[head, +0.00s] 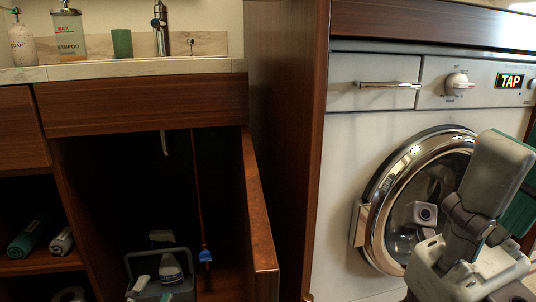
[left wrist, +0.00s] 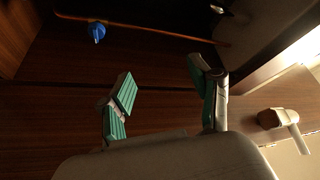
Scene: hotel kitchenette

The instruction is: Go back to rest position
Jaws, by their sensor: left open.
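My left gripper (head: 508,190) is at the right edge of the head view, in front of the washing machine's round door (head: 378,190). Its grey fingers carry green pads. In the left wrist view the two fingers (left wrist: 160,80) stand apart with nothing between them, so it is open and empty. A blue valve (head: 205,255) sits on a thin copper pipe inside the open sink cabinet; it also shows in the left wrist view (left wrist: 97,32), apart from the fingers. My right gripper is not in view.
The open cabinet door (head: 260,210) juts forward, left of the washer (head: 345,150). A grey caddy (head: 185,258) with bottles stands in the cabinet. A soap bottle (head: 22,45), shampoo bottle (head: 69,38), green cup (head: 122,43) and faucet (head: 161,28) are on the counter.

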